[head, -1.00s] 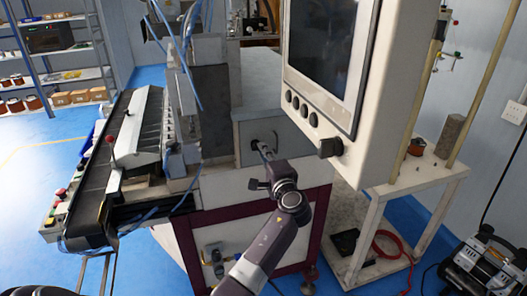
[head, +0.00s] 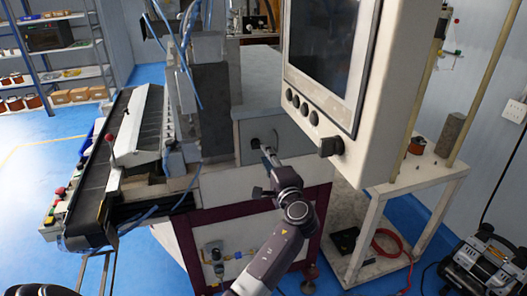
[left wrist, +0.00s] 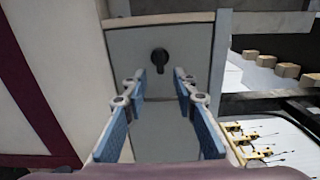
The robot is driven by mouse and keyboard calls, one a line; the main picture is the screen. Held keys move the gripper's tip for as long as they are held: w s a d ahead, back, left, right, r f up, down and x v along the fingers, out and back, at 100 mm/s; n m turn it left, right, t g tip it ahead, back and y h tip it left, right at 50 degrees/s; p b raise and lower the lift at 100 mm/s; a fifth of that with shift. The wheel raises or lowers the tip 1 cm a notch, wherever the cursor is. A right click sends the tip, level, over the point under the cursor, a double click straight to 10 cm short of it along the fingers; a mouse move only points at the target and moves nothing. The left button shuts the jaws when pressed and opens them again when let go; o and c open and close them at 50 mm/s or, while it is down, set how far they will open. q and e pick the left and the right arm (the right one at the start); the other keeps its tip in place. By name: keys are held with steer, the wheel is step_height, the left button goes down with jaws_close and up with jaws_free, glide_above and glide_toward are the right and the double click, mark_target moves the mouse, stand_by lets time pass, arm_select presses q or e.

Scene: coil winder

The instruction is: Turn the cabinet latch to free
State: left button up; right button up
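The cabinet latch (left wrist: 159,60) is a small dark knob with a short handle on a pale grey cabinet door (left wrist: 185,38). In the left wrist view its handle points down. In the head view the latch (head: 255,143) shows as a dark spot on the grey cabinet box (head: 283,131), just left of my gripper. My left gripper (left wrist: 159,80) is open, its two blue-padded fingers apart, with the latch seen in the gap beyond the tips. Nothing is between the fingers. In the head view the left gripper (head: 268,152) is small and partly merges with the door.
A monitor panel (head: 325,50) overhangs the cabinet on the right. A long conveyor-like unit (head: 120,160) stands left. A white stand (head: 440,172), a red hose (head: 395,243) and a black machine (head: 485,265) are at the right. Blue floor is open at far left.

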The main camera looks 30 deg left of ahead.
arm_select(q)
steer(key=v, duration=0.8)
steer(key=shift+s, duration=0.1)
steer(key=s+d+f+m+g+h, duration=0.1)
steer(key=s+d+f+h, duration=0.2)
steer(key=f, duration=1.3)
steer(key=d+f+m+g+h, duration=0.1)
steer(key=d+f+m+h, duration=0.2)
steer(key=f, duration=1.2)
steer(key=s+d+f+n+g+h, duration=0.1)
steer(key=s+d+f+g+h, duration=0.15)
steer(key=s+f, duration=0.65)
steer(key=s+d+f+n+g+h, duration=0.1)
steer(key=s+f+n+h, duration=0.15)
steer(key=s+f, duration=0.65)
steer(key=s+f+n+g+h, duration=0.1)
steer(key=s+f, duration=0.4)
steer(key=s, duration=0.5)
steer(key=s+f+n+g+h, duration=0.1)
steer(key=s+f+n+g, duration=0.1)
steer(key=s+f, duration=0.4)
steer(key=s+f+n+g, duration=0.2)
steer(key=s+f, duration=0.4)
steer(key=s, duration=1)
steer(key=shift+s+a+n+h, duration=0.25)
steer(key=shift+a+n+h, duration=0.15)
steer(key=shift+n, duration=0.25)
steer(key=shift+c, duration=0.2)
